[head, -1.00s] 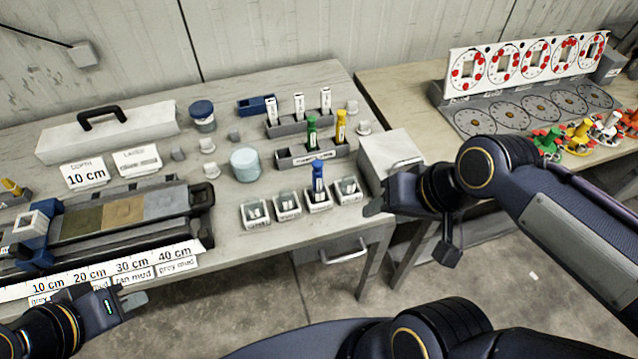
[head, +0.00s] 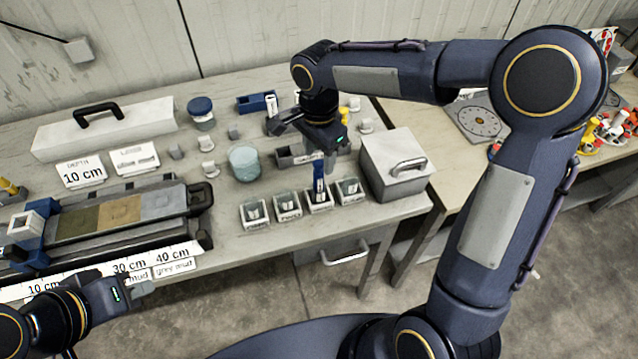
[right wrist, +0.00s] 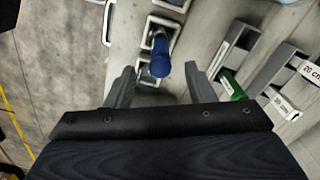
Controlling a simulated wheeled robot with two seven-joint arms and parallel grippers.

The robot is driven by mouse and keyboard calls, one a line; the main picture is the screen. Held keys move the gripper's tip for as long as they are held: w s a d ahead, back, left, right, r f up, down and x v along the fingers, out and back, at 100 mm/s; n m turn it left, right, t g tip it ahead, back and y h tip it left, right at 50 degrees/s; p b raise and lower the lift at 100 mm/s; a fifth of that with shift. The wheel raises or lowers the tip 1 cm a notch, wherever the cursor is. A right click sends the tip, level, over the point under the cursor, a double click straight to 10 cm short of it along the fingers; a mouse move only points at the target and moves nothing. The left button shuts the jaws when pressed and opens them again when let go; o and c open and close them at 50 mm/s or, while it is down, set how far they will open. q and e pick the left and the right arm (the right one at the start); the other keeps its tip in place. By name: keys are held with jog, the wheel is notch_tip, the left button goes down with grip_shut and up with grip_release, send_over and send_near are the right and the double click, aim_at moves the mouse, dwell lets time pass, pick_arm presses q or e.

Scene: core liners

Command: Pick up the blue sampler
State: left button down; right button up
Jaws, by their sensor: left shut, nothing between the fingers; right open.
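The blue sampler (head: 319,184) stands upright in one of several small white trays near the front of the table. In the right wrist view the blue sampler (right wrist: 160,62) shows from above, ahead of and between the fingers. My right gripper (head: 330,155) is open above and just behind the sampler, pointing down. In the right wrist view its two fingers (right wrist: 159,82) stand apart with nothing held. My left gripper (head: 135,290) is shut and empty at the lower left, by the front edge of the table.
A grey rack (head: 292,157) lies behind the sampler, partly hidden by my right gripper. A grey box with a handle (head: 397,165) is to the right. A pale blue jar (head: 244,163) stands to the left.

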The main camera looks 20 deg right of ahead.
aim_at(319, 163)
notch_tip(319, 163, down, 5)
jog(key=shift+r+p, duration=0.1)
jog(key=shift+p, duration=0.45)
grip_shut()
